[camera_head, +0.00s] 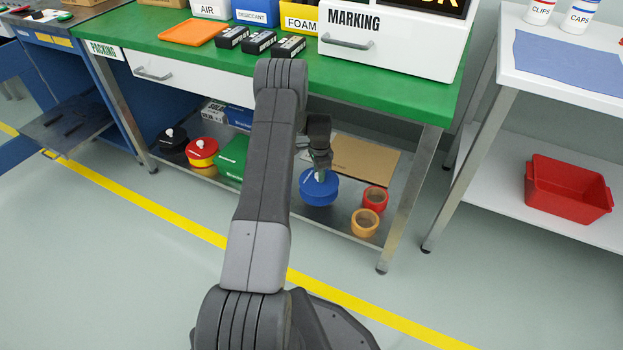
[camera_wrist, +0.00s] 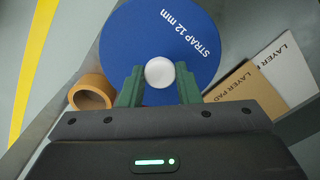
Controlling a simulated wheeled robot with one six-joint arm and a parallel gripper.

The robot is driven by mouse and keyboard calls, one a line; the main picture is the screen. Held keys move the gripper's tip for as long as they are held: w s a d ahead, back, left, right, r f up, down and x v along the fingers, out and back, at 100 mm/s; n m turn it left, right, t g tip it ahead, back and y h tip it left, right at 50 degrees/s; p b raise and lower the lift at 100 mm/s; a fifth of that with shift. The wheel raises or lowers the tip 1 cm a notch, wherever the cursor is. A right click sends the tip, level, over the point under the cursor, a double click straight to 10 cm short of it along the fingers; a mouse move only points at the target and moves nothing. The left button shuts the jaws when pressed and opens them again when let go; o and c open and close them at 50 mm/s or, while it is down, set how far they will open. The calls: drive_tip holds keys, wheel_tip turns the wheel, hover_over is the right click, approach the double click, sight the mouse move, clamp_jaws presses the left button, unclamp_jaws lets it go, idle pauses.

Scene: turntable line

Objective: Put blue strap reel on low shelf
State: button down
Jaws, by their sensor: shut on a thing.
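The blue strap reel (camera_head: 319,188) is at the low shelf (camera_head: 337,215) under the green packing bench, right of my arm in the head view. In the wrist view the blue reel (camera_wrist: 135,40) shows its "STRAP 12 mm" print and a white knob (camera_wrist: 160,73). My gripper (camera_wrist: 159,85) has its two green fingers on either side of this knob, shut on it. In the head view my gripper (camera_head: 321,172) is above the reel, partly dark and small. I cannot tell whether the reel's underside touches the shelf.
An orange tape roll (camera_head: 364,223) and a red tape roll (camera_head: 375,199) stand right of the reel. Brown layer pads (camera_head: 365,160) lie behind it. A bench leg (camera_head: 410,200) stands at right.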

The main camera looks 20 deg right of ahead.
drive_tip(key=shift+f+b, duration=0.9)
drive_tip(key=shift+f, duration=2.1)
drive_tip(key=shift+f, duration=0.2)
drive_tip(key=c, duration=1.1)
unclamp_jaws()
drive_tip(key=shift+o, duration=0.2)
drive_tip(key=shift+r, duration=0.2)
wheel_tip(320, 180, up, 7)
drive_tip(key=p, duration=0.2)
drive_tip(key=shift+r+p, duration=0.2)
drive_tip(key=shift+p, duration=0.15)
